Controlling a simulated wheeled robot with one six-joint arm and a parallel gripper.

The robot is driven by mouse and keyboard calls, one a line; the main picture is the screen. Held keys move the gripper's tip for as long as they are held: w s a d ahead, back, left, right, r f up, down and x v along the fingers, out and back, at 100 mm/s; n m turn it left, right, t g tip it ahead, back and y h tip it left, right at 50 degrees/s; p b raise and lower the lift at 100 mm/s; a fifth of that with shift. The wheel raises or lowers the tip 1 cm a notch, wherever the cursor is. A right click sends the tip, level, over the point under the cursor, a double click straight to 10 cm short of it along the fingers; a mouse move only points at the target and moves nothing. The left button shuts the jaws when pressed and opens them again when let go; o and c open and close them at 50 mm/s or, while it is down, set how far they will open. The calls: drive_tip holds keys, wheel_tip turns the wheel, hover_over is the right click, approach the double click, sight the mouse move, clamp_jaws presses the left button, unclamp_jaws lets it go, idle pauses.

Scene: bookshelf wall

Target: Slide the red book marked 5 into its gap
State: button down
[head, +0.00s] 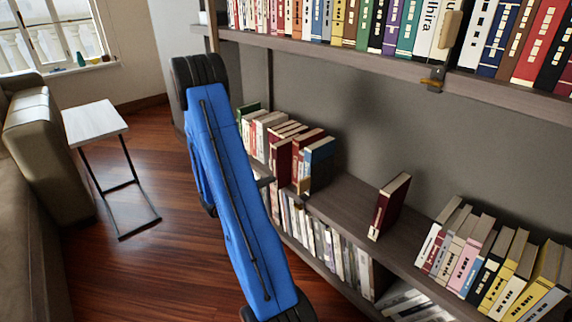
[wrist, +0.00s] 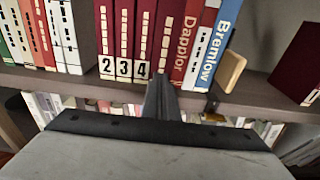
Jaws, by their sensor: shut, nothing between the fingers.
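In the wrist view, dark red books marked 2 (wrist: 105,45), 3 (wrist: 124,45) and 4 (wrist: 145,45) stand upright side by side. A matching red book (wrist: 166,35) stands right of 4. Its lower spine is hidden by my gripper, so its number cannot be read; by its place in the row it looks like the 5. No open gap shows beside it, and I cannot tell whether it sticks out. My gripper (wrist: 160,88) is shut and empty, its fingertips in front of that spine, contact unclear. In the head view my arm hides the gripper.
Right of it stand a red "Dapplor" book (wrist: 187,45), a white book and a blue "Bremlow" book (wrist: 222,40), then a tan block (wrist: 232,70) at the shelf edge. A lone dark red book (head: 390,207) stands farther right, with bare shelf around it. Leaning books (head: 470,255) follow.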

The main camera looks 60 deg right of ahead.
drive_tip(key=shift+r+x, duration=0.2)
drive_tip(key=shift+x, duration=2)
drive_tip(key=shift+d, duration=0.1)
drive_tip(key=shift+x, duration=1.5)
drive_tip(key=shift+r, duration=0.2)
drive_tip(key=shift+f+v, duration=0.2)
drive_tip(key=shift+v, duration=1.85)
approach(282, 173)
drive_tip(key=w+a+f, duration=0.1)
drive_tip(key=w+a, duration=0.3)
drive_tip(key=a, duration=0.5)
drive_tip(key=shift+w, duration=0.3)
